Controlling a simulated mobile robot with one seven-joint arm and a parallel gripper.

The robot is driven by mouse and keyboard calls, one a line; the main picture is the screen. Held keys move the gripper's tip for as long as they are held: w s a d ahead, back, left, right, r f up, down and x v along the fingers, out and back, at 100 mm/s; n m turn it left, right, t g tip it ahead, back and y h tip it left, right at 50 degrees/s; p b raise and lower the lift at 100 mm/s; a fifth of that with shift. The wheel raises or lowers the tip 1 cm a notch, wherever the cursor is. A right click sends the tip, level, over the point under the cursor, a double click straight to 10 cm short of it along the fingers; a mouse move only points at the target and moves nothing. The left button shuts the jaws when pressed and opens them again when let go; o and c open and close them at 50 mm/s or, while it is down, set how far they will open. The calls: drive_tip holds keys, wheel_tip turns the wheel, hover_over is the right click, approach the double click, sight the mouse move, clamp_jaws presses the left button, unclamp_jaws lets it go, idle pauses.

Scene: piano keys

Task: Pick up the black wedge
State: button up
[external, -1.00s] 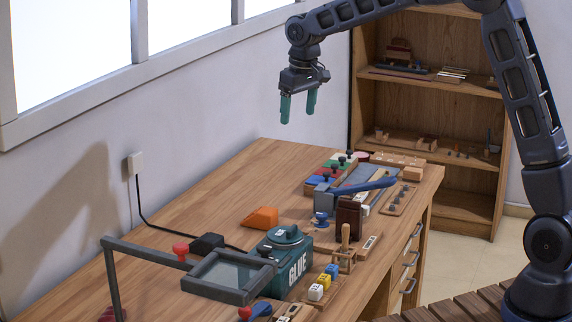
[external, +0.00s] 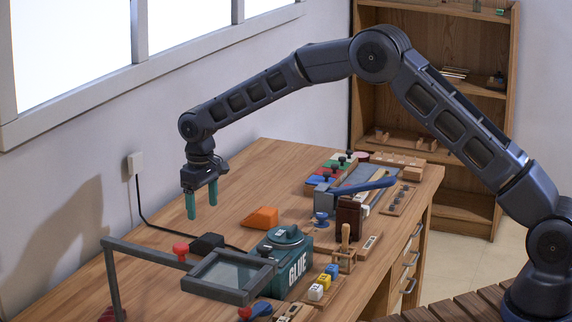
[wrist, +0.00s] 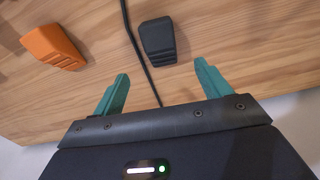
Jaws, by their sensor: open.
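The black wedge (external: 207,244) lies on the wooden workbench, behind the framed glass panel and left of the orange wedge (external: 261,218). In the wrist view the black wedge (wrist: 158,41) lies beyond my fingertips, close to the black cable. My gripper (external: 202,204) has two green fingers pointing down. It is open and empty, above the bench near the wall and higher than the black wedge. In the wrist view my gripper (wrist: 163,75) shows its fingers apart, with bare wood and the cable between them. The orange wedge (wrist: 54,46) is at the upper left there.
A black cable (external: 147,222) runs from the wall socket (external: 135,164) across the bench.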

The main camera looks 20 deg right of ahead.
sight(207, 240)
wheel_tip(207, 240, down, 6)
drive_tip(key=shift+r, duration=0.2)
drive_tip(key=shift+s+d+f, duration=0.1)
drive_tip(key=shift+s+f, duration=0.05)
drive_tip(key=shift+f, duration=1.15)
drive_tip(key=shift+s+d+f, duration=0.1)
drive_tip(key=shift+s+f, duration=0.05)
drive_tip(key=shift+f, duration=1.1)
drive_tip(key=shift+c, duration=0.3)
drive_tip(key=c, duration=1.1)
